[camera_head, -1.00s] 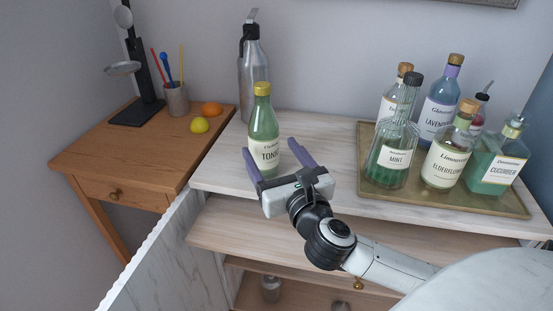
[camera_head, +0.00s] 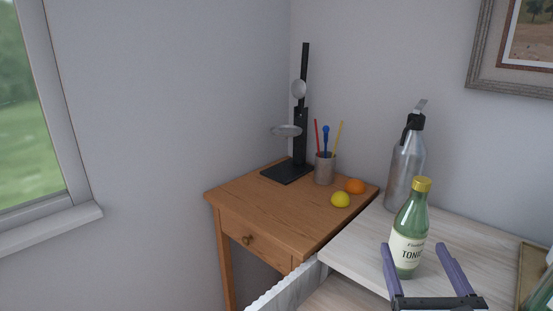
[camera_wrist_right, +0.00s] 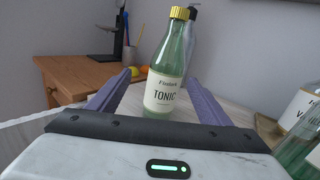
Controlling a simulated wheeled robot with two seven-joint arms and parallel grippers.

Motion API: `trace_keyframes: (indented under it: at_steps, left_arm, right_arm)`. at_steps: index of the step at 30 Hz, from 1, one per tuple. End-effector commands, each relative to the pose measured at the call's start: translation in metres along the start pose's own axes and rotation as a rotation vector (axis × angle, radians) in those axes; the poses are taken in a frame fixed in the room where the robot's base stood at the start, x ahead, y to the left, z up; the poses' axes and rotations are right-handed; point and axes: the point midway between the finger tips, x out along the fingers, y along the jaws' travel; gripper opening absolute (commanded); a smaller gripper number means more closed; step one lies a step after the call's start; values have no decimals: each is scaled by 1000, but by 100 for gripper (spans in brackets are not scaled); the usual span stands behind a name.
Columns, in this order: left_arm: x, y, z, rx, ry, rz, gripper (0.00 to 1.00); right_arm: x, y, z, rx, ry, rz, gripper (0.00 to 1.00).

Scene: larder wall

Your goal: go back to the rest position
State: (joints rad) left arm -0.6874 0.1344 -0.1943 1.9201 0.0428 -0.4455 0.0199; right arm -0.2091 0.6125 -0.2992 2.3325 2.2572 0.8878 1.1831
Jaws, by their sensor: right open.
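My right gripper (camera_head: 424,273) is at the lower right of the head view, with its two purple fingers spread apart. It is open around the lower part of a green tonic bottle (camera_head: 410,228) with a yellow cap. The bottle stands upright on the pale wooden counter (camera_head: 352,243). In the right wrist view the tonic bottle (camera_wrist_right: 168,70) stands between the open fingers (camera_wrist_right: 157,88), with a gap on each side. My left gripper is not in view.
A wooden side table (camera_head: 270,207) holds a black stand (camera_head: 300,130), a pencil cup (camera_head: 324,169), a lemon (camera_head: 340,199) and an orange (camera_head: 355,186). A steel siphon bottle (camera_head: 405,165) stands behind the tonic. A tray (camera_head: 532,268) edges in at right. A window is at left.

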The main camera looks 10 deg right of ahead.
Motion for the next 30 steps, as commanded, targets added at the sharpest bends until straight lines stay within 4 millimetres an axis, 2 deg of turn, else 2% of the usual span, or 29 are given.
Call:
trace_keyframes:
  at_steps: [2,5,6,9,11,14,16,19,21,24,27,30]
  left_arm:
    - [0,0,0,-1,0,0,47]
    - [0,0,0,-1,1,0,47]
    - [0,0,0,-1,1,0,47]
    - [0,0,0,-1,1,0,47]
    - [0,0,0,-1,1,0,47]
    - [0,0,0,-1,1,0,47]
    - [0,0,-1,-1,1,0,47]
    - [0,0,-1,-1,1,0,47]
    - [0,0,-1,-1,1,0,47]
    - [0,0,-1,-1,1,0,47]
    - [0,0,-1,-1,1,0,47]
    - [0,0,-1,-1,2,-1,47]
  right_arm:
    - [-6,17,22,-94,-97,60,72]
    - [-24,52,56,-311,-281,167,72]
    - [-35,70,68,-423,-361,213,72]
    - [-67,115,82,-725,-548,323,72]
    - [-87,141,78,-919,-644,389,72]
    - [-118,178,52,-1256,-774,507,72]
    - [-136,196,22,-1493,-840,604,72]
    - [-157,205,-35,-1830,-894,772,72]
    - [-170,198,-78,-2045,-903,913,72]
    - [-184,176,-128,-2274,-880,1117,72]
    - [-197,151,-162,-2417,-839,1299,72]
    - [-209,125,-186,-2511,-789,1463,72]
